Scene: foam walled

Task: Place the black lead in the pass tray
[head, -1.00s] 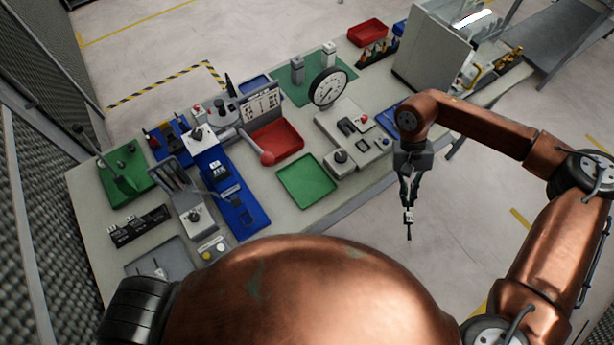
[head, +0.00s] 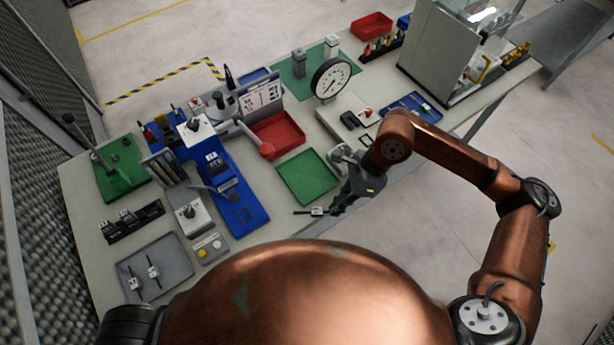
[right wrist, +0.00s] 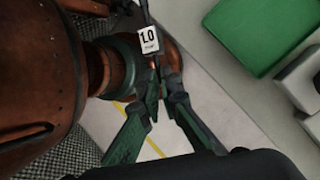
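My right gripper (head: 338,206) is at the front edge of the bench, just right of and below the green tray (head: 308,178). It is shut on a thin black lead (head: 303,212) with a white tag, which points left. In the right wrist view, the fingers (right wrist: 162,78) close on the lead below its tag (right wrist: 149,40), marked "1.0". The green tray also shows there (right wrist: 265,35), apart from the lead. The green tray looks empty and flat. No "pass" label is readable on it. My left gripper is out of view.
A red tray (head: 285,148) lies behind the green tray. A blue fixture (head: 245,212) stands to its left and a dial gauge (head: 331,78) behind it. A grey tray (head: 177,285) at the front left holds two tagged pieces. A small grey device is beside my right wrist.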

